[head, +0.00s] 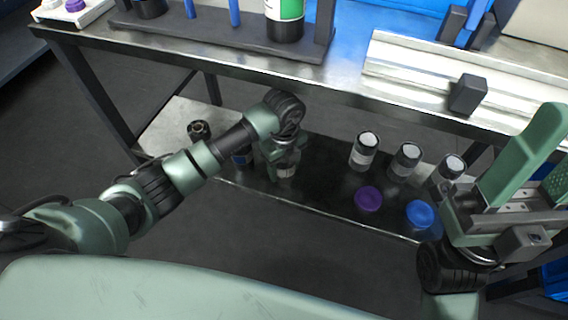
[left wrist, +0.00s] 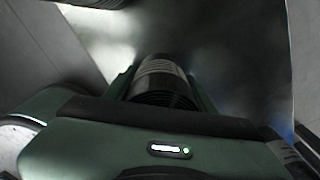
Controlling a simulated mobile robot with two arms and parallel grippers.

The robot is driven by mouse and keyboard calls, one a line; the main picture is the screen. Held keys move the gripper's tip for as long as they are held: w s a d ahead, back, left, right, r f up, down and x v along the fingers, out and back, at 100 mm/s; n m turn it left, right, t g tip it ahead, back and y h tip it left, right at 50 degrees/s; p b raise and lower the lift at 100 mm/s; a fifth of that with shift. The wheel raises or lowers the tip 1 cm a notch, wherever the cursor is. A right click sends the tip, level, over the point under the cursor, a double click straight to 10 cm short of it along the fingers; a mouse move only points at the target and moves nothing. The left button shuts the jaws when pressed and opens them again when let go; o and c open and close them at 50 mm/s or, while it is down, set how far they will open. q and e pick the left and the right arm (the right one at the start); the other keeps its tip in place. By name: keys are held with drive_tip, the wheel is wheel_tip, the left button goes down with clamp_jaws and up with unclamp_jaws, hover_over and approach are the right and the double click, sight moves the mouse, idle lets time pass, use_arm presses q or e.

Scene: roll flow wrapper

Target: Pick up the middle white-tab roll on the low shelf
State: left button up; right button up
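On the low shelf (head: 320,185), dark rolls with pale tops stand right of my left gripper: one (head: 364,152), one in the middle (head: 405,161) and one at the right (head: 450,170), partly behind my right arm. My left gripper (head: 285,160) points down at the shelf around another grey-and-black roll (head: 286,171). In the left wrist view this roll (left wrist: 160,82) is between the two green fingers, close to both; whether they press on it I cannot tell. My right gripper (head: 535,165) is raised at the right, with no roll seen in it; its opening is unclear.
A purple-topped roll (head: 368,199) and a blue-topped roll (head: 420,214) are near the shelf's front edge. A dark roll (head: 240,158) and a small dark round item (head: 198,130) are left of my gripper. The upper table (head: 345,85) overhangs the shelf.

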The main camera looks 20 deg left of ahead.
use_arm(q)
clamp_jaws()
drive_tip(key=shift+r, duration=0.1)
